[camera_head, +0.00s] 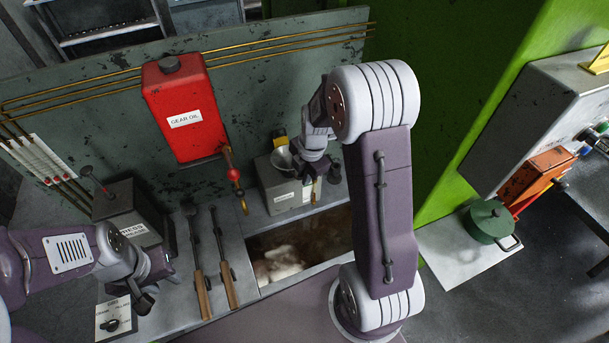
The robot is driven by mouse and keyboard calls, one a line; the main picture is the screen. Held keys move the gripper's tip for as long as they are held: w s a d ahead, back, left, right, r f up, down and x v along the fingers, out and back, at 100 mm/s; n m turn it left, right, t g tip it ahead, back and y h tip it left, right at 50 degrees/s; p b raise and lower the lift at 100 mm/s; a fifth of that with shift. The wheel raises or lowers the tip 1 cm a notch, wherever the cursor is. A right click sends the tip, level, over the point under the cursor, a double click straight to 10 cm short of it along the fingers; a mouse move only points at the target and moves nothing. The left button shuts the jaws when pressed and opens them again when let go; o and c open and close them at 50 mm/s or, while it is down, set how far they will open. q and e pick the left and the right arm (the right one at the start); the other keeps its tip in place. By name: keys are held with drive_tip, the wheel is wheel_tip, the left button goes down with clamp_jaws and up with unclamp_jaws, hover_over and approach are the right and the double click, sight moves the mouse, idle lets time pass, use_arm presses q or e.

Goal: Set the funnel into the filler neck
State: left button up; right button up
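A red gear oil tank (188,110) with a tap (237,176) hangs left of the grey box. An open recess (290,255) lies before the grey box. A green pot (489,222) stands right.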

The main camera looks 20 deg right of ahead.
drive_tip(key=o, duration=0.4)
drive_tip(key=shift+c, duration=0.2)
drive_tip(key=shift+r, duration=0.1)
drive_tip(key=shift+r, duration=0.35)
wheel_tip(320, 180, up, 8)
drive_tip(key=s+b, duration=0.1)
drive_tip(key=shift+s+d+b, duration=0.2)
drive_tip(key=shift+s+b, duration=0.1)
